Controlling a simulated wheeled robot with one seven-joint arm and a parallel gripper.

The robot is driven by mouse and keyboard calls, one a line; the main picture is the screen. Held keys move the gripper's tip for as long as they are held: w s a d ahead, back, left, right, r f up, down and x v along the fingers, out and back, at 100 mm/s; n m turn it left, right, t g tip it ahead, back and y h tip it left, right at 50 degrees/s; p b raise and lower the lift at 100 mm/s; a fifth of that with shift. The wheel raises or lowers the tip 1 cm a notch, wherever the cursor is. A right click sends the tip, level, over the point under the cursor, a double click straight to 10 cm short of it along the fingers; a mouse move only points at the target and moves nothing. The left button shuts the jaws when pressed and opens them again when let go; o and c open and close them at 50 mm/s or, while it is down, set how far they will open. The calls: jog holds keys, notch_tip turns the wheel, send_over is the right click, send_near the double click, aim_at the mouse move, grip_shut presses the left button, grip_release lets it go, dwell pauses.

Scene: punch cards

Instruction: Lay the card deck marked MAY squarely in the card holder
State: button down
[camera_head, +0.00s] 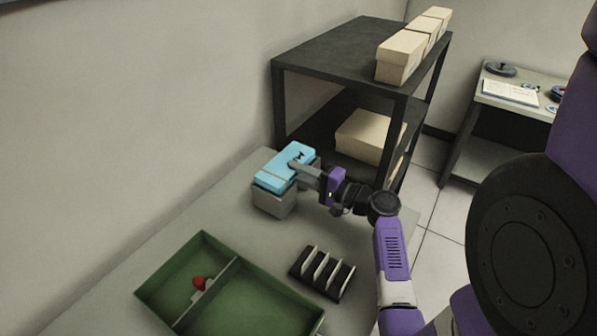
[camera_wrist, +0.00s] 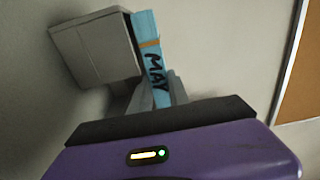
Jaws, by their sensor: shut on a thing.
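The light blue MAY card deck (camera_head: 283,168) has a tan band around it. It lies flat across the top of the grey card holder (camera_head: 271,201) on the table. In the wrist view, the deck (camera_wrist: 143,27) shows its lettered edge alongside the grey holder (camera_wrist: 92,50). My gripper (camera_head: 297,163) is shut on the deck's near right part; its grey fingers also show in the wrist view (camera_wrist: 156,93). I cannot tell whether the deck touches the holder or is slightly above it. The holder's inside is hidden.
A green divided tray (camera_head: 228,298) with a red-topped object (camera_head: 200,284) stands at the front. A black slotted rack (camera_head: 322,273) with white dividers is to its right. A dark shelf (camera_head: 335,50) with cream boxes (camera_head: 401,57) stands behind the holder. The wall (camera_head: 130,110) is at left.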

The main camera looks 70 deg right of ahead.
jog(key=shift+f+b, duration=1.35)
jog(key=shift+f, duration=0.5)
jog(key=c, duration=1.2)
grip_release()
jog(key=shift+o, duration=0.2)
jog(key=shift+s+f, duration=0.1)
jog(key=b+v, duration=0.1)
jog(key=v, duration=0.6)
jog(key=shift+s+a+b, duration=0.1)
jog(key=shift+s+b, duration=0.2)
jog(key=shift+s, duration=0.05)
